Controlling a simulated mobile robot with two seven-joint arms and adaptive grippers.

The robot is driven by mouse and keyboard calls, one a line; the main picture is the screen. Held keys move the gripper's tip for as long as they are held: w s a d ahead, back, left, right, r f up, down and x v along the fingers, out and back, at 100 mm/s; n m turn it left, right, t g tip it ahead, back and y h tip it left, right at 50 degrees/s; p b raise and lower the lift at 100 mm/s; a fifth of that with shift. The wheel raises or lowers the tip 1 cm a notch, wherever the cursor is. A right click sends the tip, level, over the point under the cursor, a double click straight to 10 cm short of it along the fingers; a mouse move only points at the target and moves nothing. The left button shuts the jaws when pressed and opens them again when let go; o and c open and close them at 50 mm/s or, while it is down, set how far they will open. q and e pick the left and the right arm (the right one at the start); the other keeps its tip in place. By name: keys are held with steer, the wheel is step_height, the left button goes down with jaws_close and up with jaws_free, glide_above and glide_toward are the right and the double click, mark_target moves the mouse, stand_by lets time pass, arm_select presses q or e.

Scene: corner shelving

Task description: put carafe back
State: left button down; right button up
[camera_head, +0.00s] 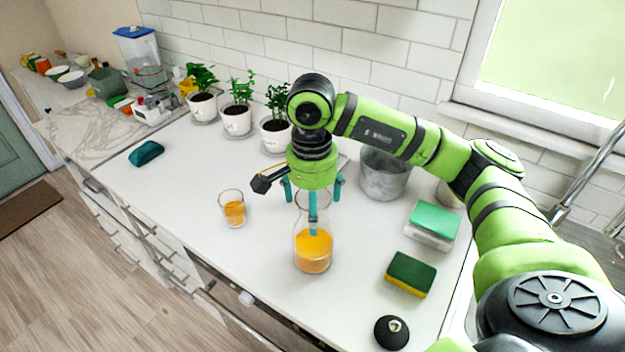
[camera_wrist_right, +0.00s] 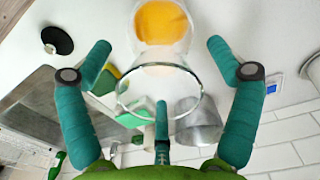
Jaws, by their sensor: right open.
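The glass carafe (camera_head: 313,252) stands upright on the white counter, its lower part filled with orange juice. My right gripper (camera_head: 313,200) is over its neck, with teal fingers pointing down. In the right wrist view the carafe (camera_wrist_right: 162,25) is ahead, with its open rim between the spread fingers of my right gripper (camera_wrist_right: 160,65). The gripper is open; I cannot tell whether any finger touches the glass. A small glass (camera_head: 233,209) with orange juice stands to the left of the carafe. My left gripper is not in view.
Behind are potted plants (camera_head: 237,120) and a grey metal pot (camera_head: 384,175). To the right are a green-topped container (camera_head: 434,222), a green-yellow sponge (camera_head: 411,274) and a black round object (camera_head: 391,332). A teal cloth (camera_head: 146,153) lies left; the counter between is clear.

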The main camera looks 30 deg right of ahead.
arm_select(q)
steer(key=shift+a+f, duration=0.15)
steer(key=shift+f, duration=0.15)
arm_select(e)
step_height(320, 180, up, 11)
steer(key=shift+a+f, duration=0.1)
steer(key=shift+f, duration=0.05)
stand_by(0.5)
